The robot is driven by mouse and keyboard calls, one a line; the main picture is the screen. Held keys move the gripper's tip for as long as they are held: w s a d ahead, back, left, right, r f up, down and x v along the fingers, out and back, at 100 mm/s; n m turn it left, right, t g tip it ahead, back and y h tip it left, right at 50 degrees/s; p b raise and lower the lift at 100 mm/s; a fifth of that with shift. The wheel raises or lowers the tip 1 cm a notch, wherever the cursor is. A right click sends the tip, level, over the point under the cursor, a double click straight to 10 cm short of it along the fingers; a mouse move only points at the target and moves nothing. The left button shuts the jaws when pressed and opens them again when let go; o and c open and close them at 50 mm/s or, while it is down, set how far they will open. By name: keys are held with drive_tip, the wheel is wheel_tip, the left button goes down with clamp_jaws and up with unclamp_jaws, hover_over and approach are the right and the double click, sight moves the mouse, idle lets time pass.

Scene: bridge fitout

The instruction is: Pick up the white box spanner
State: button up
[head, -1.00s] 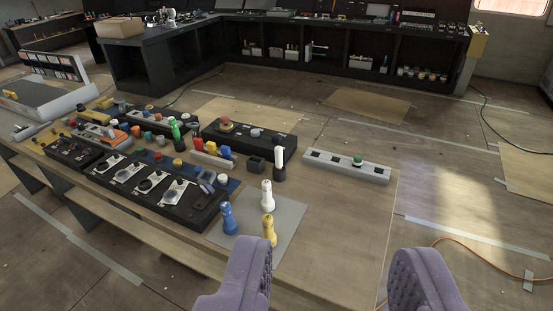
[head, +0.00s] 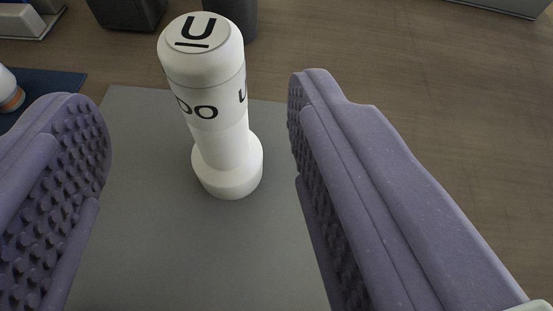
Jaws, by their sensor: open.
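The white box spanner (head: 221,143) stands upright on a grey mat (head: 150,240). It has a round top marked with a dark underlined letter, more dark letters on its side, and a wider round foot. My gripper (head: 200,125) is open, with purple studded pads. The left pad is to the left of the spanner and the right pad is to its right. There is a gap on both sides, and neither pad appears to touch it. The blue and yellow pieces seen earlier are not in view now.
Behind the spanner are a dark cylinder (head: 236,18) and a dark block (head: 128,12). A blue surface (head: 48,90) with a white and orange piece (head: 9,90) on it lies at the left. Bare wooden tabletop (head: 420,80) is at the right.

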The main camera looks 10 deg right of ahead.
sight(207, 46)
drive_tip(key=b+x, duration=0.3)
drive_tip(key=x, duration=0.5)
drive_tip(key=shift+w+d+r, duration=0.1)
drive_tip(key=shift+w+r, duration=0.05)
clamp_jaws()
